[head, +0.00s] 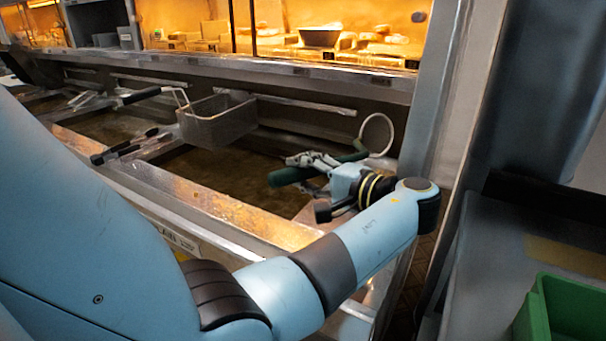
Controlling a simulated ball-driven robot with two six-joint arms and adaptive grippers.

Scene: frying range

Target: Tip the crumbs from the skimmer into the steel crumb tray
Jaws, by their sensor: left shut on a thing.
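The skimmer has a dark green handle (290,176) and a pale round hoop (376,134) at its right end. My left gripper (314,163) is shut on the skimmer handle, above the right part of the fryer. The hoop is seen at a slant near the steel post, and I cannot make out any crumbs in it. I cannot pick out the steel crumb tray with certainty. My right gripper is not in view.
A wire fry basket (217,117) hangs over the fryer vats. Black-handled tongs (125,147) lie on the divider at left. A steel post (434,95) stands just right of the skimmer. A green bin (534,316) sits at lower right. Lit food shelves run behind.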

